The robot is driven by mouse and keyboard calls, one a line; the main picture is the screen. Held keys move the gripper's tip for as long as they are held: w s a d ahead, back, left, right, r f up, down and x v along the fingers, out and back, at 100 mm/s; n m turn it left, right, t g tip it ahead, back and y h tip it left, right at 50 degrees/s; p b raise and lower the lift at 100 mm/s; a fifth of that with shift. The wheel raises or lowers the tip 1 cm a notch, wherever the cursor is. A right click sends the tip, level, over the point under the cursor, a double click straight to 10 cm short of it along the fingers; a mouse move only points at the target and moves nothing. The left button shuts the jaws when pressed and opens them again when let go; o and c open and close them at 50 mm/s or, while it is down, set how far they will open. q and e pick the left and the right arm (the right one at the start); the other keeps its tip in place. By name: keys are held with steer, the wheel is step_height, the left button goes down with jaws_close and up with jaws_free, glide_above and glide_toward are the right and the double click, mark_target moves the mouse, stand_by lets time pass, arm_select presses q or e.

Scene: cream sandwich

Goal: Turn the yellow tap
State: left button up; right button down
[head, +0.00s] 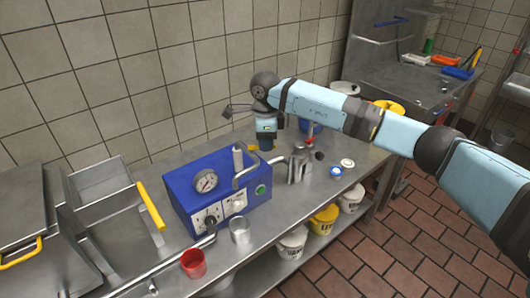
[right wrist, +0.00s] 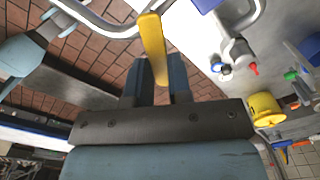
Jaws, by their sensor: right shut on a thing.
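The yellow tap handle (right wrist: 152,38) is a flat lever beside a curved steel pipe (right wrist: 100,22) in the right wrist view. My right gripper (right wrist: 157,75) is shut on it, one dark finger on each side of the lever. In the head view, my right gripper (head: 266,144) points down behind the blue machine (head: 185,195). A small part of the yellow handle (head: 251,148) shows beside the fingers; the rest is hidden. My left gripper is in neither view.
The blue machine has a gauge (head: 205,181) and a bent steel spout. A steel cup (head: 239,230) and a red cup (head: 193,263) stand in front. Steel jugs (head: 298,165) stand to the right. A fryer with a yellow-handled basket (head: 150,206) is at left.

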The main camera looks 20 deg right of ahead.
arm_select(q)
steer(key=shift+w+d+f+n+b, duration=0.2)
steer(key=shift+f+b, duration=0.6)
steer(key=shift+b, duration=0.3)
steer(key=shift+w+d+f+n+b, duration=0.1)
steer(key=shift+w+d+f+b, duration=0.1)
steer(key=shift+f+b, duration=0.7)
arm_select(e)
steer(key=shift+w+a+n, duration=0.1)
steer(key=shift+w+n, duration=0.3)
steer(key=shift+n, duration=0.75)
steer(key=shift+w+d+n, duration=0.1)
steer(key=shift+w+n, duration=0.25)
steer(key=shift+n, duration=0.85)
steer(key=shift+w+a+n, duration=0.1)
steer(key=shift+w+n, duration=0.3)
steer(key=shift+n, duration=0.75)
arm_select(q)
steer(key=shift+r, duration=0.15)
arm_select(e)
steer(key=shift+r, duration=0.1)
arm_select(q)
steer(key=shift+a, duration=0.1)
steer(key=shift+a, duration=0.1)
arm_select(e)
steer(key=c, duration=1)
jaws_free()
steer(key=shift+c, duration=0.2)
